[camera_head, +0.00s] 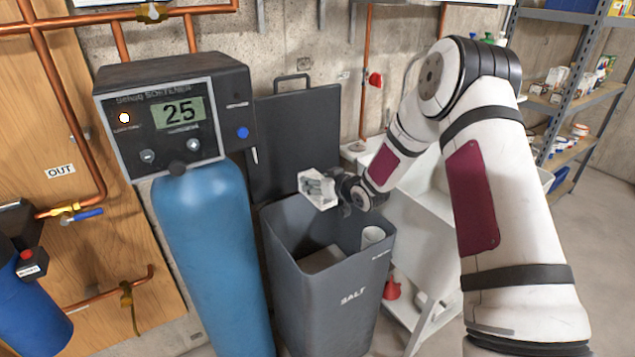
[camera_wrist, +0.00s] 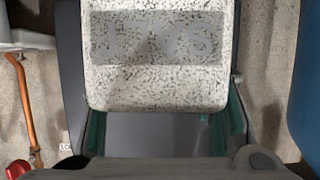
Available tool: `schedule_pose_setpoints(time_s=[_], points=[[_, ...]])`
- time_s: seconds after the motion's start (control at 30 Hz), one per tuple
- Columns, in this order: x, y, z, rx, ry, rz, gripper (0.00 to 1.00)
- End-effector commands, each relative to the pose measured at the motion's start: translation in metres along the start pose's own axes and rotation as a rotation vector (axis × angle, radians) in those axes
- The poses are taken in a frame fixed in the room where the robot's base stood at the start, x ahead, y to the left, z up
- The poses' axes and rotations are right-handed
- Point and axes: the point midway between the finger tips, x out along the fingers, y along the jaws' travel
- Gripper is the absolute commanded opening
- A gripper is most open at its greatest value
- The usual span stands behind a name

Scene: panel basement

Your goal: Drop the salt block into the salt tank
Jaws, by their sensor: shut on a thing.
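The salt block (camera_head: 312,197) is white in the head view. In the wrist view it is a white speckled slab (camera_wrist: 155,90) with a grey band across it. My gripper (camera_head: 322,188) is shut on it and holds it in the air above the back part of the salt tank. The salt tank (camera_head: 350,300) is a dark grey bin marked SALT. Its top is open and its dark lid (camera_head: 298,135) stands upright behind the opening. Inside, a grey-brown shape (camera_head: 320,260) and a white round tube (camera_head: 372,236) show. The tank's bottom is hidden.
A blue softener cylinder (camera_head: 212,250) with a control head reading 25 (camera_head: 178,113) stands close left of the tank. A white sink (camera_head: 425,190) stands to the right behind my arm. A red object (camera_head: 391,287) sits below it. Shelves (camera_head: 575,95) stand at the far right.

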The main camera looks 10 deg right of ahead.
Motion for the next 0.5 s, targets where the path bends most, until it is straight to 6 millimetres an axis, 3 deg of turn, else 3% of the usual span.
schedule_pose_setpoints(time_s=[0.23,0.5], points=[[0.003,0.0,0.003,-0.001,0.007,0.0,0.0],[0.012,0.001,0.024,-0.001,0.005,0.0,0.0]])
